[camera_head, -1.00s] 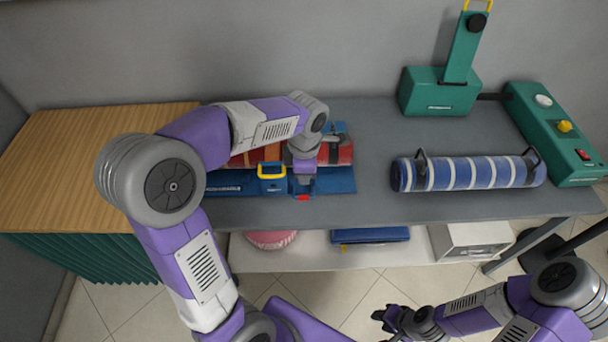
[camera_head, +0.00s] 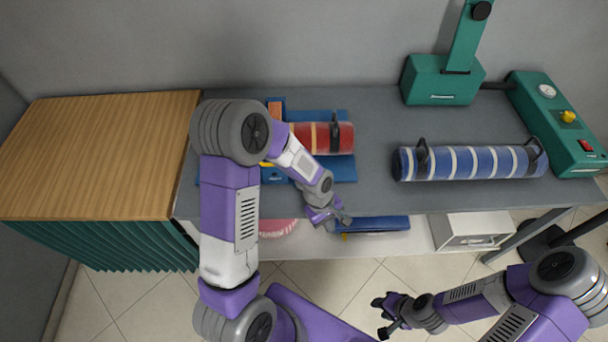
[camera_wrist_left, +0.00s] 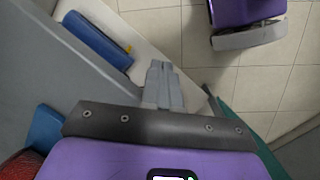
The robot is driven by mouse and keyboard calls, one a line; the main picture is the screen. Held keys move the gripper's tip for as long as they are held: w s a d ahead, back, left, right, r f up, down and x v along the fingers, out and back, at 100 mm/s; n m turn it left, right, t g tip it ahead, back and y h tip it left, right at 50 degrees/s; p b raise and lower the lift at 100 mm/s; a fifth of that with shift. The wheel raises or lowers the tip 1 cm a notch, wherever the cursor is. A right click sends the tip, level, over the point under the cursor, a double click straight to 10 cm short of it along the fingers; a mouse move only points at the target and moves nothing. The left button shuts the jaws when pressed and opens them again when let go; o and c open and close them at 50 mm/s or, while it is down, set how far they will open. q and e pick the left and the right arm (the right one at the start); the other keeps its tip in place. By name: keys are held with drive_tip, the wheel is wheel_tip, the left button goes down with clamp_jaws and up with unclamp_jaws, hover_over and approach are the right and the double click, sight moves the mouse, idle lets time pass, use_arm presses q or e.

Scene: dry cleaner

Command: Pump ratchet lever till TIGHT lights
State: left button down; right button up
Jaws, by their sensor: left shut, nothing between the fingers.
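A blue ratchet base (camera_head: 343,168) lies on the grey table under a red roll (camera_head: 345,137) with light bands. A yellow part (camera_head: 268,174), possibly of the lever, shows beside my left arm, which hides much of the device. A blue block with an orange part (camera_head: 275,104) stands behind the arm. I cannot make out a TIGHT light. My left gripper (camera_head: 345,220) is shut and empty, apart from the device, past the table's front edge. Its closed fingers show in the left wrist view (camera_wrist_left: 162,85). My right gripper (camera_head: 382,317) looks open and empty, low over the floor.
A blue striped roll (camera_head: 470,163) with black handles lies on the table's right. A green press-like stand (camera_head: 440,82) and a green panel (camera_head: 560,125) with a gauge, yellow knob and red switch stand beyond. A wooden-topped cabinet (camera_head: 100,155) adjoins at left. A lower shelf holds a blue case (camera_head: 375,224).

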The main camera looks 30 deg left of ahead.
use_arm(q)
drive_tip(key=s+d+f+m+h, duration=0.1)
drive_tip(key=s+d+f+m, duration=0.4)
drive_tip(key=s+f+m, duration=0.4)
wheel_tip(320, 180, down, 3)
drive_tip(key=shift+s+r+m, duration=0.1)
drive_tip(key=shift+s+m, duration=0.2)
drive_tip(key=shift+s, duration=0.7)
drive_tip(key=shift+w, duration=0.1)
